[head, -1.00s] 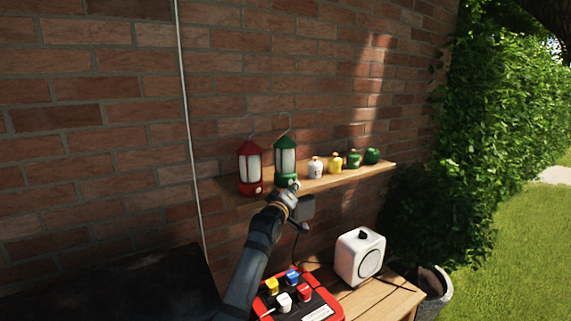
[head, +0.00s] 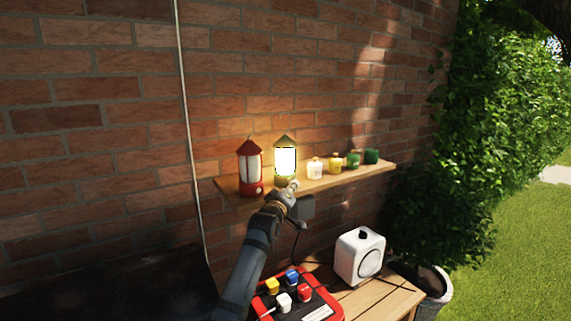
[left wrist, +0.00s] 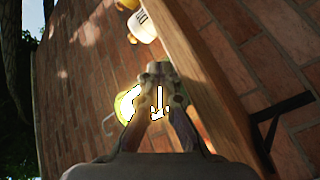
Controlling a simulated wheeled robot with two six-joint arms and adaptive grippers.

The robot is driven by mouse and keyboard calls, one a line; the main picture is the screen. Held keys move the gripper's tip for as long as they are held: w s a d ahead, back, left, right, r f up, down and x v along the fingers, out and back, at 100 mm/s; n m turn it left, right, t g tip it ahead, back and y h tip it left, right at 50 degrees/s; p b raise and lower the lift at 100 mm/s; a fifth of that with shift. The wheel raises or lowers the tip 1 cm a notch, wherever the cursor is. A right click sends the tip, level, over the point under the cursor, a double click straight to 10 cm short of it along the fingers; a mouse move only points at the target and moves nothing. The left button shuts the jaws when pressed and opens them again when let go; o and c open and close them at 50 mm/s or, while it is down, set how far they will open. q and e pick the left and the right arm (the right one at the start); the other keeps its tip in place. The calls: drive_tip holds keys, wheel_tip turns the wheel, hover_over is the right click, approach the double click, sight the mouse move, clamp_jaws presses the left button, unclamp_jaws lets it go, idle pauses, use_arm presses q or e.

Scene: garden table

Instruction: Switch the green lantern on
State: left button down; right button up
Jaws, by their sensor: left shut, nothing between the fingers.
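The green lantern (head: 285,160) stands upright on the wall shelf (head: 330,181) and glows bright yellow-white. The unlit red lantern (head: 250,168) stands to its left. My left gripper (head: 293,187) is shut and empty, at the front of the green lantern's base. In the left wrist view, my gripper (left wrist: 157,75) covers much of the glowing lantern (left wrist: 127,103). I cannot tell whether the fingertips touch it. My right gripper is not in view.
Several small jars, including a white one (head: 315,169), stand right of the lanterns. Below, a wooden table (head: 385,301) holds a white box with a knob (head: 360,255) and a red panel with coloured buttons (head: 331,303). A hedge (head: 490,130) is at right.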

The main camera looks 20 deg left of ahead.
use_arm(q)
drive_tip(key=shift+s+d, duration=0.4)
drive_tip(key=s+d+p, duration=0.2)
drive_tip(key=s+d, duration=0.2)
drive_tip(key=shift+d+p, duration=0.15)
drive_tip(key=shift+p, duration=0.2)
idle(0.3)
